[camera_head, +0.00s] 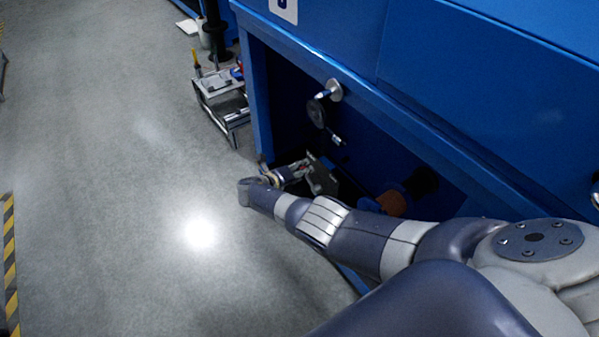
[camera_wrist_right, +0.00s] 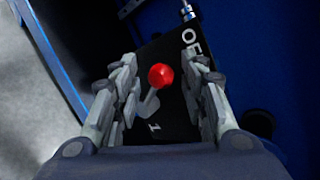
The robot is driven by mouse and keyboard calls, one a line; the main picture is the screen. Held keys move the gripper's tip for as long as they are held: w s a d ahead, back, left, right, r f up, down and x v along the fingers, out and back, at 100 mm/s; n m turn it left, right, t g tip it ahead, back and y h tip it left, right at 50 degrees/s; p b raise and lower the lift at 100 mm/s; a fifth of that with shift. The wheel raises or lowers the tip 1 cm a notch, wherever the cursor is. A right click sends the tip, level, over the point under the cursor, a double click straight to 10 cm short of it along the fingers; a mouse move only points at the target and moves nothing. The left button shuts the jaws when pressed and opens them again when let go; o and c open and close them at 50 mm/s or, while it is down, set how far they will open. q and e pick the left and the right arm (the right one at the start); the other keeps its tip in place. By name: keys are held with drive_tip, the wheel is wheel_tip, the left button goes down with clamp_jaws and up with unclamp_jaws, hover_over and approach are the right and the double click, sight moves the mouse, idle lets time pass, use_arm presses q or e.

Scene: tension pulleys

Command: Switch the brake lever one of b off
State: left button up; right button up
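The brake lever shows in the right wrist view as a red ball knob (camera_wrist_right: 160,76) on a short grey shaft. It stands on a black plate (camera_wrist_right: 170,50) marked "OF", with the rest of the word hidden, and "1" near the lower end. The shaft runs from the "1" side up toward the knob. My right gripper (camera_wrist_right: 165,73) is open, with a finger on each side of the knob and a visible gap to both. In the head view my right gripper (camera_head: 312,174) is inside the blue machine's opening, and the lever is too small to make out clearly. My left gripper is not in view.
The blue machine (camera_head: 440,60) has a frame edge above my right arm. A handwheel crank (camera_head: 318,112) hangs in the opening above the gripper. A brown cylinder (camera_head: 393,203) lies right of it. A small metal cart (camera_head: 222,95) stands left; the grey floor (camera_head: 120,180) is clear.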

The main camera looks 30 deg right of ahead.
drive_tip(key=shift+s+a, duration=0.1)
idle(0.3)
drive_tip(key=v, duration=1.1)
drive_tip(key=shift+a+r, duration=0.2)
drive_tip(key=shift+a, duration=0.05)
drive_tip(key=shift+s, duration=0.15)
